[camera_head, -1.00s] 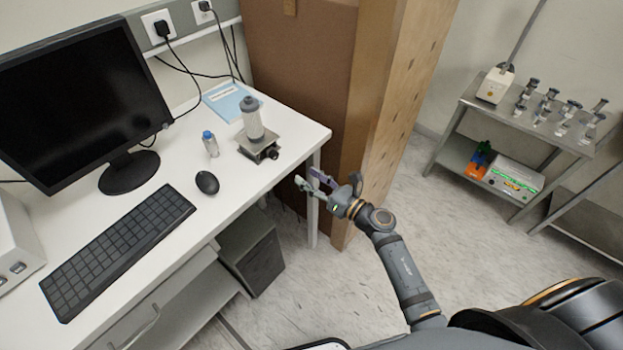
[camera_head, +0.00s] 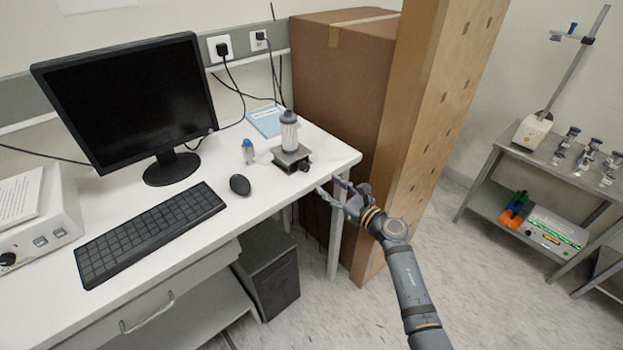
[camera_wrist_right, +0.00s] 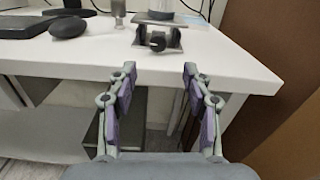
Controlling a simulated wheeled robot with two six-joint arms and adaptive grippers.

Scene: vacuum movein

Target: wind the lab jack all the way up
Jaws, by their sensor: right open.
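The lab jack (camera_head: 291,158) stands near the right end of the white desk, with a low gap between its plates. A clear bottle with a grey cap (camera_head: 289,133) stands upright on its top plate. The jack's dark knob (camera_head: 304,167) faces the desk's front edge. In the right wrist view the jack (camera_wrist_right: 158,36) is straight ahead, and its knob (camera_wrist_right: 157,41) lies beyond the fingers. My right gripper (camera_head: 335,187) is open and empty, just off the desk's front right edge and apart from the jack. It also shows in the wrist view (camera_wrist_right: 158,85). My left gripper is not in view.
A small blue-capped vial (camera_head: 248,152) and a black mouse (camera_head: 239,185) are left of the jack. A blue booklet (camera_head: 266,121) lies behind it. A tall cardboard box (camera_head: 340,90) stands at the desk's right end. A metal trolley (camera_head: 490,190) is farther right.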

